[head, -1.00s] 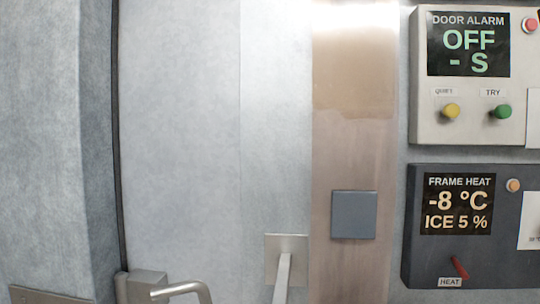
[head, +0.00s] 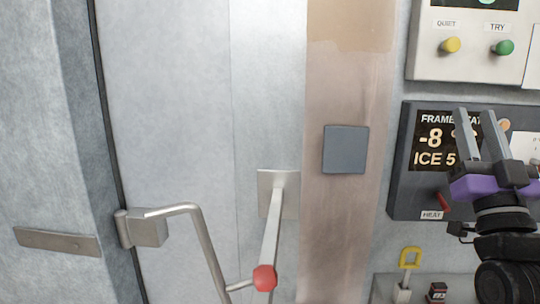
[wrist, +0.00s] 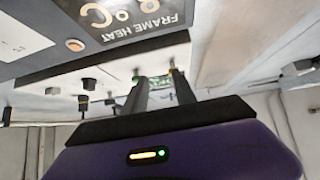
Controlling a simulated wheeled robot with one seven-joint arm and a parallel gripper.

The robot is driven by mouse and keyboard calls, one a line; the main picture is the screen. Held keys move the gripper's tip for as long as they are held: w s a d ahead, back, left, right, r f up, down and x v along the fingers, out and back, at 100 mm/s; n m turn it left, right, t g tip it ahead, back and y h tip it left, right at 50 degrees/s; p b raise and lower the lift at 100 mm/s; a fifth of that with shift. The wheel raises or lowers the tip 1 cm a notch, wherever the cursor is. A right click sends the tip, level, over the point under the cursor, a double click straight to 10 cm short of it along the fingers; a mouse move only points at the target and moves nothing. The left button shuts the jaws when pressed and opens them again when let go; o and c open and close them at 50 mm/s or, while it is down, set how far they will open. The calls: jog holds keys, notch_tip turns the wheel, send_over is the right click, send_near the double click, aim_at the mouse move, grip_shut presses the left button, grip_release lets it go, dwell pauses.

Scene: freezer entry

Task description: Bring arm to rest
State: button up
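My gripper (head: 474,114) is at the right in the head view, fingers pointing up, in front of the dark frame heat box (head: 402,188). Its two grey fingers stand apart with nothing visible between them, above a purple body. They cover part of the display, which still shows "-8" and "ICE 5". In the wrist view the gripper (wrist: 158,76) also shows two separate fingers, with the frame heat box (wrist: 70,58) at upper left.
A metal door (head: 165,100) fills the left and middle, with a bent handle (head: 206,245) and a red-knobbed lever (head: 270,230). A grey square plate (head: 345,150) is on the frame. The alarm box (head: 430,55) has yellow and green buttons. A yellow-handled item (head: 410,258) is at lower right.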

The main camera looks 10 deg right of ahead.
jog(key=s+a+f+g+y, duration=0.1)
jog(key=s+a+f, duration=0.3)
jog(key=f, duration=0.5)
jog(key=s+a+f+g+y, duration=0.1)
jog(key=s+a+f, duration=0.25)
jog(key=f, duration=0.55)
jog(key=s+a+f+g+y, duration=0.1)
jog(key=s+a+f, duration=0.25)
jog(key=f, duration=0.55)
jog(key=s+a+f+n+g+y, duration=0.2)
jog(key=s+f, duration=0.6)
jog(key=s, duration=0.4)
jog(key=s+a+f+n+g+y, duration=0.2)
jog(key=s+a+f+g+y, duration=0.2)
jog(key=s+a+f, duration=0.4)
jog(key=s+f+g, duration=0.1)
jog(key=s, duration=0.3)
jog(key=shift+s+a+f+n+g, duration=0.2)
jog(key=shift+s+n+g, duration=0.1)
jog(key=shift+s+g, duration=0.1)
